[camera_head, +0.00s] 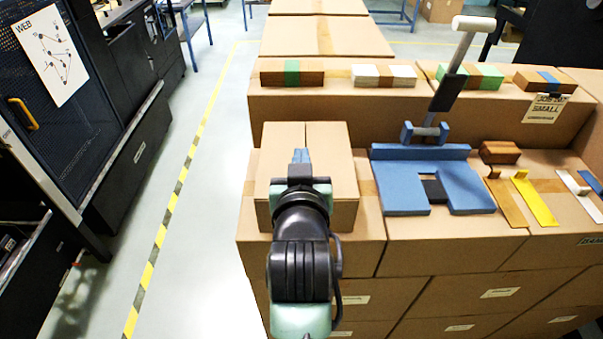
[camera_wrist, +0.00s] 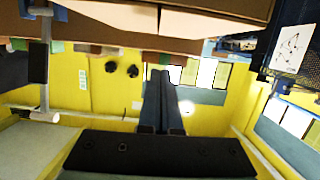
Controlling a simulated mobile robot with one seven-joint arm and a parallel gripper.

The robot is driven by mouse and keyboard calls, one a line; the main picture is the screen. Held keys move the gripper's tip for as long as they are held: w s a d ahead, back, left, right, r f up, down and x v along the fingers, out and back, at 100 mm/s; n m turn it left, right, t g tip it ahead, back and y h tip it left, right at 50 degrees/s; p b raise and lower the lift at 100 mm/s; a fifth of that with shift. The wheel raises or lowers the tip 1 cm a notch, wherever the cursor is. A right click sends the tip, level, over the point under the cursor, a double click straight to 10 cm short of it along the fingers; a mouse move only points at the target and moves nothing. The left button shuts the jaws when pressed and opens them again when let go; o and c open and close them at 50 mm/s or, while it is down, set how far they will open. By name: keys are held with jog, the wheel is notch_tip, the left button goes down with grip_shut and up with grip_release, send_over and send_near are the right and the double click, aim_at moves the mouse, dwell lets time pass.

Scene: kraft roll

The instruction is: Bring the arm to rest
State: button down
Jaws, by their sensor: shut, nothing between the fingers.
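My gripper (camera_head: 300,157) is in the head view, over a cardboard box (camera_head: 335,150) at the left end of the stacked boxes. Its blue fingers are together and hold nothing. In the wrist view the shut fingers (camera_wrist: 160,85) point away toward a yellow wall, and the picture appears upside down. The gap between the gripper and the box top cannot be judged from these views.
Right of my arm lies a blue stand (camera_head: 400,185) with a grey lever tool (camera_head: 448,92) standing in it. Brown blocks (camera_head: 500,152) and a yellow strip (camera_head: 535,202) lie farther right. Banded bundles (camera_head: 384,75) line the back boxes. Open floor (camera_head: 215,180) lies left, before black machines.

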jog(key=s+r+t+b, duration=0.1)
jog(key=s+r+t, duration=0.3)
jog(key=r, duration=0.7)
jog(key=s+r+t+b, duration=0.2)
jog(key=s+r+t, duration=0.2)
jog(key=s+r, duration=0.3)
jog(key=s+r+t+b, duration=0.2)
jog(key=s+r+t, duration=0.2)
jog(key=r, duration=1.1)
jog(key=shift+s+r, duration=0.3)
jog(key=shift+s, duration=0.55)
jog(key=shift+a, duration=0.1)
